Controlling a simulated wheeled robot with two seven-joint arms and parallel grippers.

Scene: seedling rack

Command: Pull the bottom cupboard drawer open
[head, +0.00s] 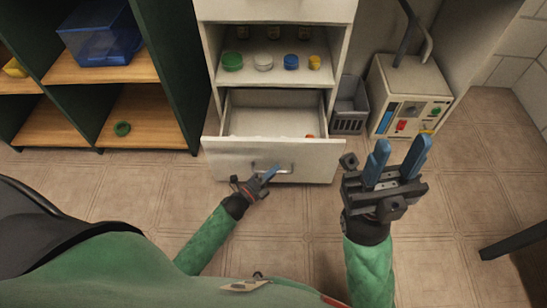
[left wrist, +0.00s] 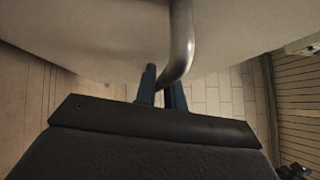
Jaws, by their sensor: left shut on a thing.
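The bottom drawer (head: 225,158) of the white cupboard stands pulled out, and its inside shows with a few small items low behind the front panel. Its metal bar handle (head: 285,170) sits on the front panel. My left gripper (head: 266,175) is at the left end of this handle, shut on it. In the left wrist view the curved end of the handle (left wrist: 180,50) runs down between the two blue fingers (left wrist: 161,88). My right gripper (head: 397,160) is raised to the right of the drawer, its two blue fingers apart, with nothing between them.
A shelf above the drawer holds several round lidded pots (head: 263,62). A grey basket (head: 348,108) and a white box with coloured panels (head: 408,95) stand right of the cupboard. A green shelf unit (head: 172,70) stands to the left. The tiled floor before the drawer is clear.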

